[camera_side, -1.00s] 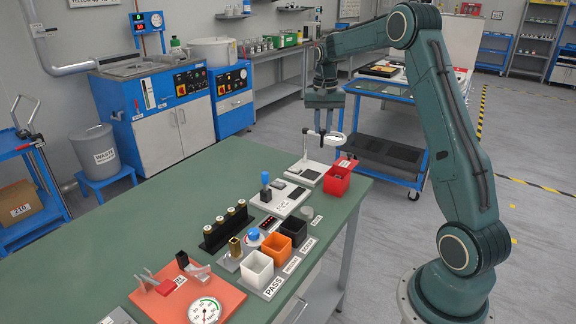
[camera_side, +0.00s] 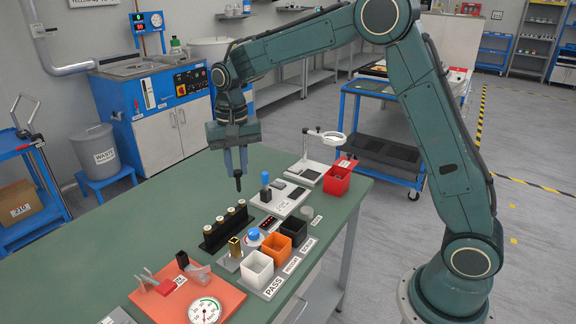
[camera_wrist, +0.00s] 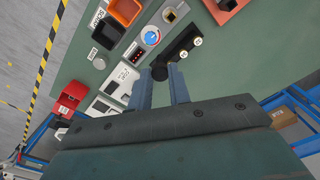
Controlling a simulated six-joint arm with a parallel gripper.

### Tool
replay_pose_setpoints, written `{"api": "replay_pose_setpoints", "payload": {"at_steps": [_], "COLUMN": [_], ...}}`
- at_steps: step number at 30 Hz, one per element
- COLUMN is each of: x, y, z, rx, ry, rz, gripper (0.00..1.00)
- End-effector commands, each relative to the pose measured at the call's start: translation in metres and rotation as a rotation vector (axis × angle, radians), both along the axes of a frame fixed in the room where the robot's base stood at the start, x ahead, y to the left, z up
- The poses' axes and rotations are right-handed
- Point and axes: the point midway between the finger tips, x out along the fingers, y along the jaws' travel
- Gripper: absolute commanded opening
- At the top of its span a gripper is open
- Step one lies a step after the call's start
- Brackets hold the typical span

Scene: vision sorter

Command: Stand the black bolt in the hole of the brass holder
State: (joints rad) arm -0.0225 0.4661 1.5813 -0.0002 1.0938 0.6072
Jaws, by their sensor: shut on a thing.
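My gripper (camera_side: 236,168) is shut on the black bolt (camera_side: 238,184), which points down below the fingertips, roughly upright, above the green bench. In the wrist view the bolt's dark round shape (camera_wrist: 160,72) shows between the fingers (camera_wrist: 160,84). The brass holder (camera_side: 234,246) is a square brass post on a grey plate, in front of the black rack and beside the white bin. It also shows at the top of the wrist view (camera_wrist: 171,14). The bolt is well apart from it, higher and farther back along the bench. The inside of its hole is not clear.
A black rack (camera_side: 214,241) with several brass cylinders stands beside the holder. White (camera_side: 257,270), orange (camera_side: 277,248) and black (camera_side: 293,231) bins and a blue round knob (camera_side: 254,234) crowd its other side. A blue-topped upright piece (camera_side: 265,180) stands near the bolt. The bench's left stretch is clear.

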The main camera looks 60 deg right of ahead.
Motion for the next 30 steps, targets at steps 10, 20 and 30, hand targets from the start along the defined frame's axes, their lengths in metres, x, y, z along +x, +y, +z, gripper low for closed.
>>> {"api": "replay_pose_setpoints", "payload": {"at_steps": [10,20,30], "x": [-0.011,-0.011,-0.010], "y": [0.048,0.047,0.047], "z": [-0.019,-0.050,-0.053], "rx": [0.000,0.000,0.000], "ry": [0.005,0.001,0.000], "rz": [0.061,0.060,0.060], "gripper": [0.01,0.01,0.01]}}
